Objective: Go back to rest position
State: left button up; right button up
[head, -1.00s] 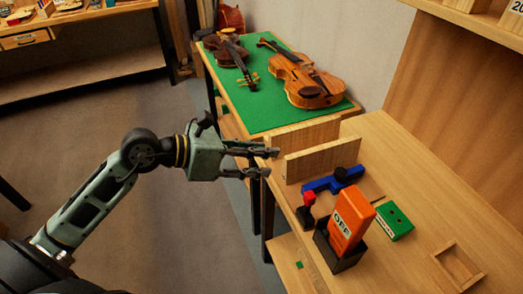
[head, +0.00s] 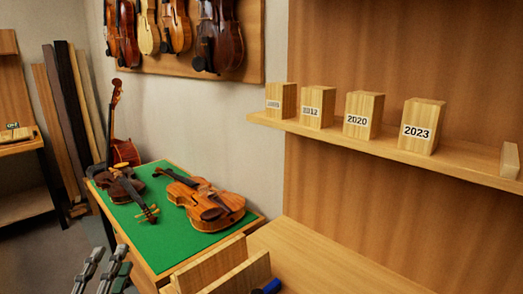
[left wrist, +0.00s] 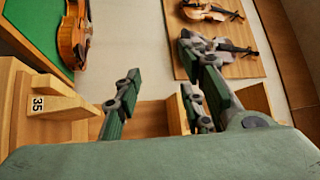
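My left gripper (head: 104,268) shows at the bottom left of the head view, only its fingers in the picture. In the left wrist view my left gripper (left wrist: 160,88) has its dark green fingers apart, with nothing between them. It is clear of the bench and the violins in the head view. My right gripper is in neither view now.
A green-topped table (head: 185,238) holds two violins, one of them orange-brown (head: 205,203). A wooden bench (head: 325,262) with upright boards (head: 210,264) stands at the lower middle. A shelf (head: 385,148) carries several year-marked blocks. Violins hang on a wall board (head: 247,72).

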pick_arm(q)
jog(key=s+a+f+n+g+y, duration=0.1)
jog(key=s+f+n+g+y, duration=0.15)
jog(key=f+n+g, duration=0.45)
jog(key=s+a+f+n+g+y, duration=0.1)
jog(key=s+a+f+n+g, duration=0.2)
jog(key=f, duration=0.9)
jog(key=s+d+f+n+g+h, duration=0.2)
jog(key=s+d+f+g, duration=0.3)
jog(key=s, duration=0.4)
jog(key=s+d+f+n+g+h, duration=0.1)
jog(key=s+d+f+g+h, duration=0.15)
jog(key=s+d+f, duration=0.5)
notch_tip(320, 180, down, 25)
jog(key=s+g, duration=0.1)
jog(key=s, duration=0.1)
jog(key=s+a+f, duration=0.2)
jog(key=s+f, duration=0.6)
jog(key=s+a+f+g, duration=0.1)
jog(key=s+f, duration=0.7)
jog(key=s, duration=0.1)
jog(key=shift+a+f+y, duration=0.3)
jog(key=shift+a+f, duration=0.05)
